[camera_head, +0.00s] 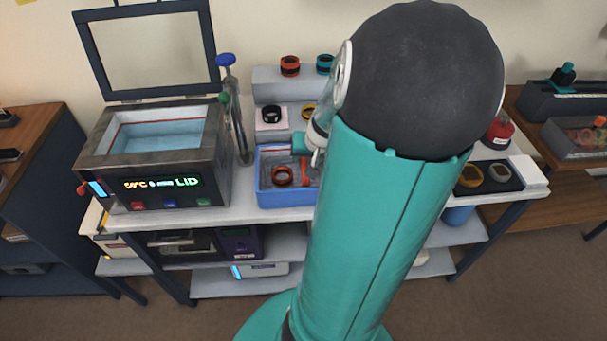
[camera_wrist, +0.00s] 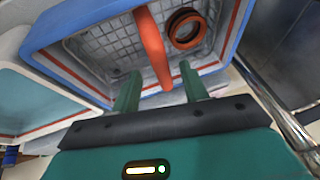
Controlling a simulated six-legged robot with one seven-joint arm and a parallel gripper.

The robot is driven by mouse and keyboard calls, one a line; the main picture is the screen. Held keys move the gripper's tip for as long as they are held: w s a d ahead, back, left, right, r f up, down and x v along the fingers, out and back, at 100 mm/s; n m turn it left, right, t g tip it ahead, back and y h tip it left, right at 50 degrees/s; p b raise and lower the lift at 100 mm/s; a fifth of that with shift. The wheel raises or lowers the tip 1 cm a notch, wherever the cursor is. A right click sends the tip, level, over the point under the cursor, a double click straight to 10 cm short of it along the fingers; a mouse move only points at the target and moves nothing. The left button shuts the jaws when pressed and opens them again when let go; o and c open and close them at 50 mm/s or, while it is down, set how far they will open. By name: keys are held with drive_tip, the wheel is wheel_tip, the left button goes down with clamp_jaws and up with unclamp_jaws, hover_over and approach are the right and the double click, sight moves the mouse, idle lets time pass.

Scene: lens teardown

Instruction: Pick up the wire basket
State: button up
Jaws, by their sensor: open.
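The wire basket (camera_wrist: 105,47) is a grey mesh basket with an orange-red handle bar (camera_wrist: 151,45) across it. It sits inside a blue-rimmed bin (camera_wrist: 50,27). An orange and black ring (camera_wrist: 187,28) lies in the basket. In the head view the blue bin (camera_head: 264,190) stands on the white bench, and the ring (camera_head: 283,176) shows inside; my arm covers its right part. My gripper (camera_wrist: 160,88) is open, with its two green fingers apart and pointing toward the basket. The handle's near end appears between the fingertips in the wrist view; I cannot tell whether they touch it.
A heated bath (camera_head: 150,165) with its lid raised stands left of the bin. A stepped white stand (camera_head: 272,87) holding lens rings is behind the bin. A pale-rimmed container (camera_wrist: 75,92) lies beside the bin in the wrist view.

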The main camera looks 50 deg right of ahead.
sight(305, 161)
drive_tip(key=shift+x, duration=2)
clamp_jaws()
